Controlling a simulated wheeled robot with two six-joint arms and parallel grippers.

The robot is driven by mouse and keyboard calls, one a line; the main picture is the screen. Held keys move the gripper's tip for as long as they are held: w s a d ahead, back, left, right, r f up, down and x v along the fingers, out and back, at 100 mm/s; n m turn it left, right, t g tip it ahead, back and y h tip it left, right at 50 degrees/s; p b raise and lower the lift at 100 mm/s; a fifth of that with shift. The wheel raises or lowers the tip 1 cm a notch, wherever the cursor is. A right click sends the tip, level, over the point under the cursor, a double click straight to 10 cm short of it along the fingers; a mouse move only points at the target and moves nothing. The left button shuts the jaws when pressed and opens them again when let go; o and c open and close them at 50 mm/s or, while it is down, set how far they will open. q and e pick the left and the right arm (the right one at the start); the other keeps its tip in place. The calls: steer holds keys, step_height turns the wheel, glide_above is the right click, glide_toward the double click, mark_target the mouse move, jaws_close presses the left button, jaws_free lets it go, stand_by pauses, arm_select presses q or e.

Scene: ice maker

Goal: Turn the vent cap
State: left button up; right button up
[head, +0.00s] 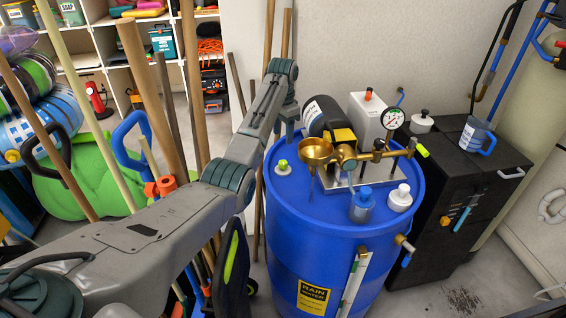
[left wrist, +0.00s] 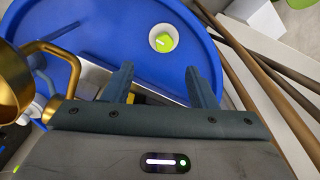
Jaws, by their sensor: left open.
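A blue barrel (head: 310,243) labelled "RAIN WATER" stands at the middle of the head view. On its lid, at the left, is a small white cap with a yellow-green top (head: 282,167), probably the vent cap; it also shows in the left wrist view (left wrist: 163,40). My left gripper (left wrist: 160,80) is open, with nothing between its fingers. In the left wrist view the cap lies beyond the fingertips, roughly between them and apart from them. In the head view my left arm reaches over to the barrel's far left side. My right gripper is not in view.
A brass funnel (head: 315,152) and pipework with a gauge (head: 393,118) stand on the lid. A blue-topped bottle (head: 362,205) and a white cap (head: 400,197) sit nearer the front. Long wooden poles (left wrist: 265,80) stand beside the barrel. A black cabinet (head: 440,215) is at the right.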

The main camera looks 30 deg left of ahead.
mark_target(283, 162)
arm_select(q)
steer(key=f, duration=0.4)
steer(key=f+p, duration=0.1)
steer(key=f, duration=0.3)
steer(key=w+f+p, duration=0.1)
steer(key=f, duration=0.3)
steer(key=shift+a+f, duration=0.1)
steer(key=shift+a, duration=0.15)
steer(key=shift+s, duration=0.1)
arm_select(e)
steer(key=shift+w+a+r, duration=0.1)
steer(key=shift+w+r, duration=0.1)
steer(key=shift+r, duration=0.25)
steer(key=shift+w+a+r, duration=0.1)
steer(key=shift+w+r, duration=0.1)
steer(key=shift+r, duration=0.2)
arm_select(q)
steer(key=c, duration=1)
